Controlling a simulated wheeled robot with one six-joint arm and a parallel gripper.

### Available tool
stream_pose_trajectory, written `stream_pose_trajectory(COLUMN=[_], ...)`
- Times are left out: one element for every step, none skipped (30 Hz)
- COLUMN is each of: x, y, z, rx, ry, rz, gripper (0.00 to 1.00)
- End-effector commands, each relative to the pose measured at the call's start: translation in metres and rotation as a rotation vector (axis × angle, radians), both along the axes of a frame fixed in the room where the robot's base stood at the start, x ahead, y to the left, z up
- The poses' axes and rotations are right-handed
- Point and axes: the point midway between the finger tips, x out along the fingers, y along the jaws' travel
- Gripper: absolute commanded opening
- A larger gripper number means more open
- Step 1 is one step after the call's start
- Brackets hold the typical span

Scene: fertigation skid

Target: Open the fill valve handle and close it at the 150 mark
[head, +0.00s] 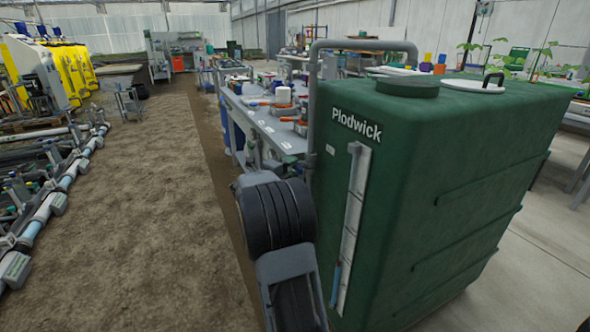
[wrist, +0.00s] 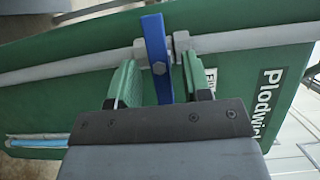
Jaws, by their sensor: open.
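The blue fill valve handle (wrist: 154,42) shows in the wrist view, lying crosswise to the grey pipe (wrist: 85,60). My gripper (wrist: 159,76) is open, with one green-padded finger on each side of the handle; a gap shows on both sides. The green Plodwick tank (head: 430,190) stands at the right in the head view. Its pale level gauge (head: 354,195) has a blue column low down with a small red spot near its top. The scale figures are too small to read. In the head view my dark arm hides the valve and handle.
The grey fill pipe (head: 365,45) rises beside the tank and bends over its top. A workbench (head: 260,120) with tools stands behind my arm. Pipework (head: 50,205) lies along the left. The soil path (head: 140,190) between is clear.

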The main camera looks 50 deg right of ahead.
Motion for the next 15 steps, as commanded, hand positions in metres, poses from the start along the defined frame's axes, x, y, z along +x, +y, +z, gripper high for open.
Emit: stream_pose_trajectory(x=[0.000, 0.000, 0.000, 0.000, 0.000, 0.000, 0.000, 0.000, 0.000, 0.000, 0.000, 0.000, 0.000, 0.000, 0.000], y=[-0.006, -0.009, -0.012, -0.013, -0.015, -0.017, -0.018, -0.019, -0.020, -0.020, -0.020, -0.021, -0.021, -0.020, -0.020], z=[-0.001, -0.001, -0.001, -0.001, -0.001, -0.001, 0.000, 0.000, 0.000, 0.000, 0.000, 0.000, 0.000, 0.000, 0.000], rx=[-0.001, -0.001, -0.001, 0.000, 0.000, 0.000, -0.001, -0.001, -0.001, -0.001, -0.001, -0.001, -0.001, -0.001, -0.001], ry=[0.000, 0.000, 0.001, 0.001, 0.001, 0.001, 0.001, 0.001, 0.001, 0.001, 0.001, 0.001, 0.001, 0.001, 0.001], rz=[-0.003, -0.002, -0.001, 0.000, 0.000, 0.000, 0.000, 0.000, 0.000, 0.000, 0.000, 0.000, 0.000, 0.000, 0.000], gripper=[0.45, 0.45, 0.45, 0.45, 0.45, 0.45, 0.45, 0.45, 0.45, 0.45, 0.45, 0.45, 0.45, 0.45, 0.45])
